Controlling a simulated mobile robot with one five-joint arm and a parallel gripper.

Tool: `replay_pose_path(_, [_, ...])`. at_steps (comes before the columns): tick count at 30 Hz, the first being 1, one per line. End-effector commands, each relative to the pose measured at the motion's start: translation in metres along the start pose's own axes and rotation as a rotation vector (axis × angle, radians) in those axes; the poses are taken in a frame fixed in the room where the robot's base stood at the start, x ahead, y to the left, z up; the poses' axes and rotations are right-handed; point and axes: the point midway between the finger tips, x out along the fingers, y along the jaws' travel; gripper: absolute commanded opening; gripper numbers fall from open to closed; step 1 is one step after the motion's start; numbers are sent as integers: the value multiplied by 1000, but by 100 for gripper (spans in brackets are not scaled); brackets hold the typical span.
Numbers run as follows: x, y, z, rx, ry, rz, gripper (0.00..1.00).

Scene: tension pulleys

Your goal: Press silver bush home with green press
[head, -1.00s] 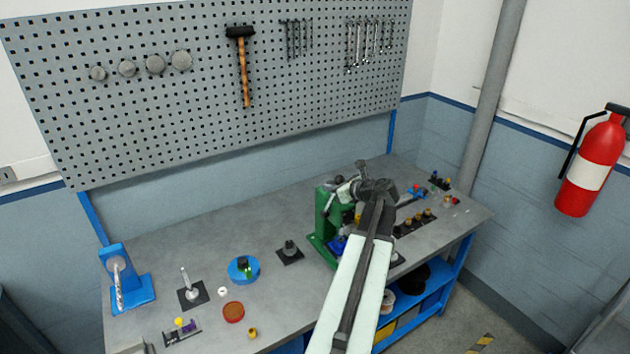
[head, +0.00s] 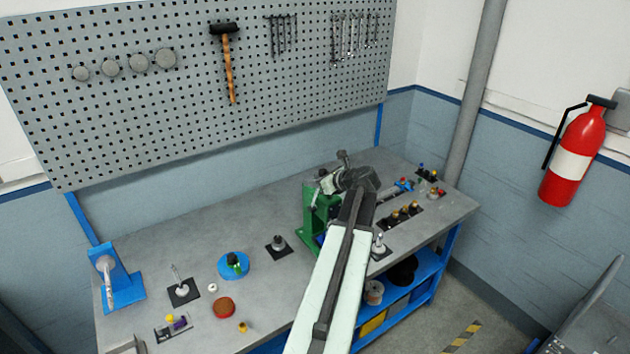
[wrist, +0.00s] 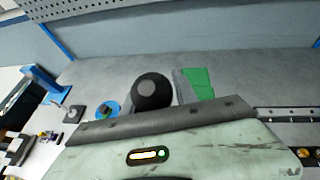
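The green press (head: 310,212) stands on the bench, partly hidden behind my arm. A green part of it also shows in the wrist view (wrist: 198,84), beside a black round knob (wrist: 153,91). My gripper (head: 335,182) is at the top of the press, near its grey head and lever. Its fingers blend with the press parts, so I cannot tell whether it is open or shut, or touching. I cannot make out the silver bush; the working area of the press is mostly hidden by my arm.
A blue press (head: 120,283) stands at the left end. Posts on dark pads (head: 280,246), a blue round fixture (head: 233,265) and a red-brown dish (head: 224,307) occupy the bench's left and middle. A rack with brass-coloured parts (head: 402,215) lies right of my arm.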

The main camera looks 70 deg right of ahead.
Motion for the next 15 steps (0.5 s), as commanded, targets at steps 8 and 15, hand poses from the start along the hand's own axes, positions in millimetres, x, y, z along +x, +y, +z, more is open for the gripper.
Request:
replay_pose_path(8, [-46, 1, 4, 2, 0, -3, 34])
replay_pose_path(15, [-76, 1, 2, 1, -1, 0, 34])
